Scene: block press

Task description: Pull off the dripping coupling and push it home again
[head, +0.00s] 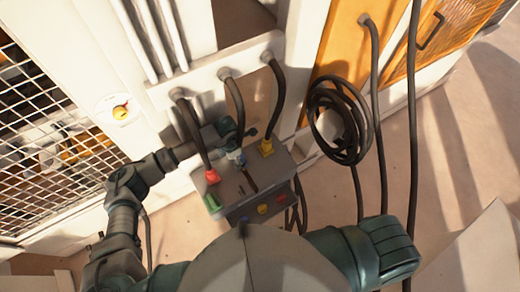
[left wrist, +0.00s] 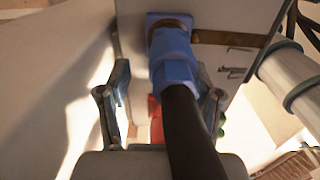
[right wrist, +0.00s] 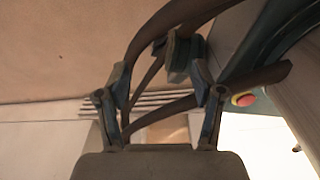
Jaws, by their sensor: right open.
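A grey box (head: 240,188) carries a red coupling (head: 212,176), a blue coupling (head: 236,157) and a yellow coupling (head: 266,147), each with a dark hose. My left gripper (head: 232,138) is at the blue coupling, partly hidden by a hose. In the left wrist view the blue coupling (left wrist: 173,58) sits against its brown-rimmed port, its hose running toward the camera. The fingers of my left gripper (left wrist: 165,85) stand open on either side, with a gap at left. My right gripper (right wrist: 162,85) is open, with dark hoses behind its fingers. No drip can be made out.
A coiled dark hose (head: 340,120) hangs right of the box. A wire mesh panel (head: 45,140) and a white dial (head: 120,109) with a yellow centre are at left. The floor (head: 450,150) at right is mostly clear, crossed by hoses.

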